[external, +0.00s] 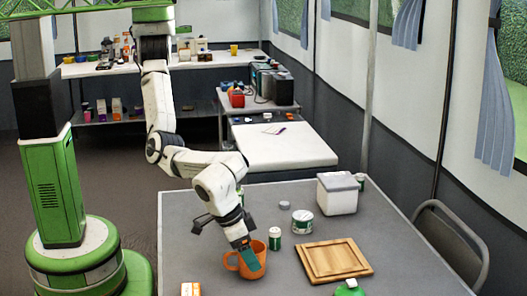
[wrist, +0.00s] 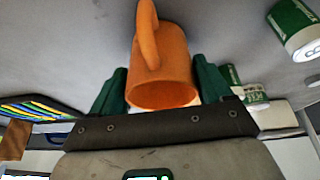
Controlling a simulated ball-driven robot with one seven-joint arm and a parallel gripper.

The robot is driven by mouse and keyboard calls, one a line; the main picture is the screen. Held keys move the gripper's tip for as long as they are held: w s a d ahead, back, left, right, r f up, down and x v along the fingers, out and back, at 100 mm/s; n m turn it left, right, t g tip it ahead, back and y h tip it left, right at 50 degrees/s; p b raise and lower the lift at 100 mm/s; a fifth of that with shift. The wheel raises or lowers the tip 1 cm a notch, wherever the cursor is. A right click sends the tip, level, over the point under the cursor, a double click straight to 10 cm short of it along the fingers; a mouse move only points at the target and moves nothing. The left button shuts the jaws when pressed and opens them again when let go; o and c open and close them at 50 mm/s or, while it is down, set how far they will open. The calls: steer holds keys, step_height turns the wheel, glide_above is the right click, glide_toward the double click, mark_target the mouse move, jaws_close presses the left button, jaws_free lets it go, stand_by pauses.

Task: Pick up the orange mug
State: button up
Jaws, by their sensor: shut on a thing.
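The orange mug (external: 235,264) stands near the front middle of the grey table in the external view, its handle to the left. My gripper (external: 250,257) reaches down onto it from above, with one green finger seen against the mug. In the wrist view the orange mug (wrist: 165,72) lies between the two green fingers of my gripper (wrist: 160,90), with its handle toward the top. The fingers are shut on the mug. Whether the mug's base still touches the table cannot be told.
A small green-white can (external: 274,240) stands just right of the mug. A wooden board (external: 334,260) lies farther right. A white-green tub (external: 302,221) and a white box (external: 337,194) stand behind. A green item (external: 350,288) is at the front edge.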

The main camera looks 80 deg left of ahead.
steer(key=shift+r, duration=0.15)
steer(key=shift+r, duration=1)
steer(key=s+a+r+p, duration=0.6)
steer(key=s+a+r, duration=0.3)
steer(key=a+r, duration=0.1)
steer(key=shift+s+a+r, duration=0.15)
steer(key=shift+r, duration=0.2)
